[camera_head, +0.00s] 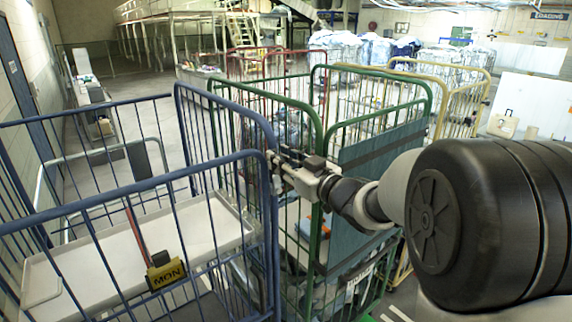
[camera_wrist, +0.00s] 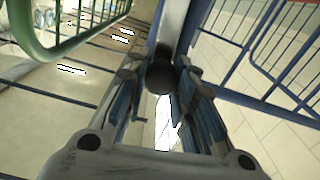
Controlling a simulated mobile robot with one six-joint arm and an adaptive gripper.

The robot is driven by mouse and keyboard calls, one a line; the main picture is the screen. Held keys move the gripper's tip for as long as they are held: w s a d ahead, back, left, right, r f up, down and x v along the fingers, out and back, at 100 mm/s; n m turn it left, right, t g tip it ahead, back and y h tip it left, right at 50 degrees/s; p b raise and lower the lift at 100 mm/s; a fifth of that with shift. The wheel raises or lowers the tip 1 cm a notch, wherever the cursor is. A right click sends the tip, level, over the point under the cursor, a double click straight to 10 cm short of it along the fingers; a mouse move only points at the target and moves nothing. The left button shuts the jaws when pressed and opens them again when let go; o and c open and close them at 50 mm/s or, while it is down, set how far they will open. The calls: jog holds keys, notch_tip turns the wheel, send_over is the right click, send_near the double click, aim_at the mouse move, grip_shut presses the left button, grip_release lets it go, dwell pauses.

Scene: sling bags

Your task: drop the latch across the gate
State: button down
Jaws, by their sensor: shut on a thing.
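My gripper (camera_head: 277,160) is at the top corner post of the blue cage, beside the green cage. In the wrist view my gripper's fingers (camera_wrist: 158,84) are closed around a dark round knob (camera_wrist: 160,77), which looks like the end of the latch. A grey metal bar (camera_wrist: 174,28) runs up from behind the knob. In the head view my gripper hides the latch. The blue barred gate (camera_head: 150,205) stands upright at the front of the blue cage. I cannot tell whether the latch lies across it.
The blue cage holds a pale shelf (camera_head: 130,250). A yellow MON tag (camera_head: 166,272) hangs on a red strap. A green cage (camera_head: 318,130) with a dark panel stands close to the right. Red and yellow cages (camera_head: 470,105) stand behind. Open floor lies at the back left.

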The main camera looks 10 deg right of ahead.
jog(key=s+a+f+n+b, duration=0.1)
jog(key=a+n+b, duration=0.1)
jog(key=n+b, duration=0.1)
jog(key=s+a+f+n+b, duration=0.1)
jog(key=a+f+n+b, duration=0.1)
jog(key=b, duration=0.4)
jog(key=s+a+f+n+b, duration=0.1)
jog(key=a+n+b, duration=0.1)
jog(key=n+b, duration=0.2)
jog(key=shift+s+a+f+b, duration=0.1)
jog(key=shift+a+f+b, duration=0.25)
jog(key=shift+b, duration=0.35)
jog(key=shift+s+a+f+n+b, duration=0.1)
jog(key=shift+a+f+n+b, duration=0.25)
jog(key=shift+b, duration=0.35)
jog(key=f+n+b, duration=0.1)
jog(key=b, duration=0.1)
jog(key=a+f+n+b, duration=0.1)
jog(key=n+b, duration=0.1)
jog(key=f+n+b, duration=0.1)
jog(key=b, duration=0.1)
jog(key=shift+s+a+f+n+b, duration=0.15)
jog(key=shift+s+f+n+b, duration=0.15)
jog(key=shift+s+b, duration=0.1)
notch_tip(320, 180, down, 2)
jog(key=n+b, duration=0.2)
jog(key=b, duration=0.1)
jog(key=shift+a+n+b, duration=0.1)
jog(key=shift+n+b, duration=0.25)
jog(key=shift+f, duration=0.1)
